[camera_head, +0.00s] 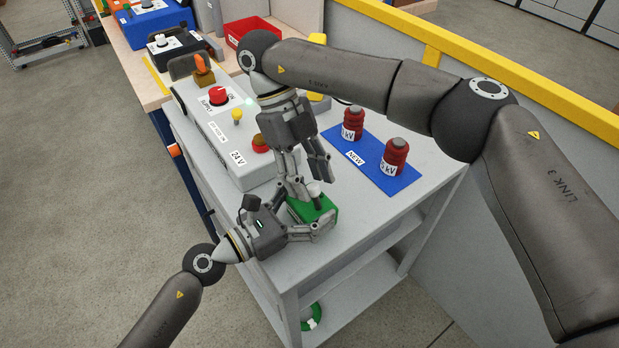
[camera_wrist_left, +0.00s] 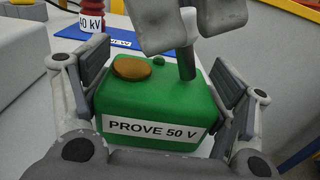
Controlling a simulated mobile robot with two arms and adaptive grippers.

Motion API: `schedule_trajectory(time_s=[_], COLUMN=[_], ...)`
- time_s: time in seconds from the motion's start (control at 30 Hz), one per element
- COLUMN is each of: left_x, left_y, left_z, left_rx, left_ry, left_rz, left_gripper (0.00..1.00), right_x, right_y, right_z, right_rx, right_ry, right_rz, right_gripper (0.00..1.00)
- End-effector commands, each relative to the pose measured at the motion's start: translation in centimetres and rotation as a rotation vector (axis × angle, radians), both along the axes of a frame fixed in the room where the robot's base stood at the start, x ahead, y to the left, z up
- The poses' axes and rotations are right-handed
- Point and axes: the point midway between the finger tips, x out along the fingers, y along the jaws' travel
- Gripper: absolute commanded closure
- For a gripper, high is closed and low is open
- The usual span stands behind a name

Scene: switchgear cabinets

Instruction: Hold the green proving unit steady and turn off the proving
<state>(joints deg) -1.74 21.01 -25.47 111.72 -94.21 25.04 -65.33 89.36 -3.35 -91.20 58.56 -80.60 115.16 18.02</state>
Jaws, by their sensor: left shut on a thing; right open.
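The green proving unit (camera_head: 327,208) stands on the grey cart top; in the left wrist view (camera_wrist_left: 150,105) its label reads "PROVE 50 V". My left gripper (camera_head: 303,214) is shut on it, with a finger on either side. A brown round pad (camera_wrist_left: 132,67) and a small green knob lie on its top. A dark lever with a pale tip (camera_wrist_left: 187,60) rises from the top's right part. My right gripper (camera_head: 311,184) is open, pointing down over the unit, its fingers close around the lever's tip. Contact with the lever cannot be told.
A grey 24 V supply box (camera_head: 215,130) with a red knob stands left of the unit. Two red kV-marked indicators (camera_head: 396,158) stand on a blue mat (camera_head: 371,170) behind it. A yellow-topped barrier (camera_head: 480,65) runs behind the cart.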

Motion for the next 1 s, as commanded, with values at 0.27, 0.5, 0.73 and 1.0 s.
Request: schedule_trajectory(time_s=[0.27,0.5,0.73,1.0], left_x=[0.0,0.0,0.0,0.0], left_y=[0.0,0.0,0.0,0.0], left_z=[0.0,0.0,0.0,0.0], left_rx=[0.0,0.0,0.0,-0.001], left_ry=[0.0,0.0,0.0,0.001], left_rz=[0.001,0.001,0.001,0.001], left_gripper=[0.52,0.52,0.52,0.19], right_x=[1.5,2.2,2.3,2.3], right_y=[1.4,2.0,2.2,2.2], right_z=[3.8,5.6,6.0,6.0], right_rx=[-0.002,-0.002,0.001,0.002], right_ry=[-0.008,-0.003,-0.001,-0.001], right_rz=[-0.002,-0.002,0.0,-0.001], right_gripper=[0.56,0.56,0.56,0.56])
